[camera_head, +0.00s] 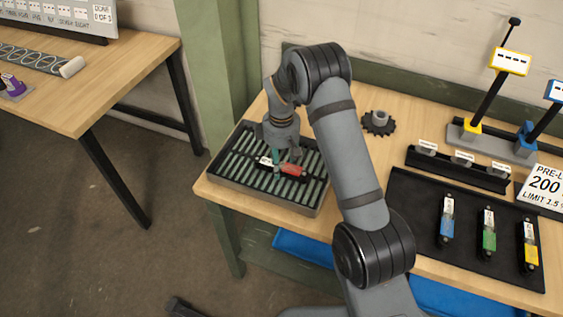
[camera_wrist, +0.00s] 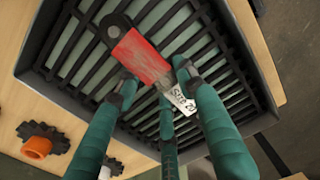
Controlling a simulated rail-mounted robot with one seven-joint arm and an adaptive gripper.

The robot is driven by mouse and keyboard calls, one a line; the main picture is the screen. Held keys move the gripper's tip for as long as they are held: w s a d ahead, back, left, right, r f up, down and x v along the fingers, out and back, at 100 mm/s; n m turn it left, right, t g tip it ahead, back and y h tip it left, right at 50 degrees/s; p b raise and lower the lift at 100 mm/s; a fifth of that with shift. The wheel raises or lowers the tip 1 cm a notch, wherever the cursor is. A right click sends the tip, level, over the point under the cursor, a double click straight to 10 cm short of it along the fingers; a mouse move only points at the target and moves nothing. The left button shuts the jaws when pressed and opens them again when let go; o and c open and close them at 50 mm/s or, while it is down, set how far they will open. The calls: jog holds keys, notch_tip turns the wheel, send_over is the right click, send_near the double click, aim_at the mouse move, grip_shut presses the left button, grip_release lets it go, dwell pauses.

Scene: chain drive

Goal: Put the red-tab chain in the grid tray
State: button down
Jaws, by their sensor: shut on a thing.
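The red-tab chain (camera_head: 292,169) is in my gripper, over the grid tray (camera_head: 318,205) in the head view. In the wrist view the red-tab chain (camera_wrist: 142,56) lies slanted across the tray's bars, with its white label towards the fingers. My gripper (camera_head: 279,160) is shut on it; in the wrist view its green fingers (camera_wrist: 155,82) flank the chain near its label. The grid tray (camera_wrist: 262,72) fills most of the wrist view. Whether the chain touches the bars, I cannot tell.
A dark sprocket (camera_head: 378,122) stands on the bench behind my arm. A black mat (camera_head: 465,240) at right holds blue, green and yellow tagged chains. A black rack (camera_head: 458,168) with labels stands behind the mat. Another wooden table (camera_head: 110,85) is at the left.

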aim_at(282, 164)
jog(key=shift+f, duration=0.15)
jog(key=c, duration=1.1)
grip_release()
notch_tip(282, 164, up, 12)
jog(key=b, duration=0.1)
jog(key=shift+r, duration=0.25)
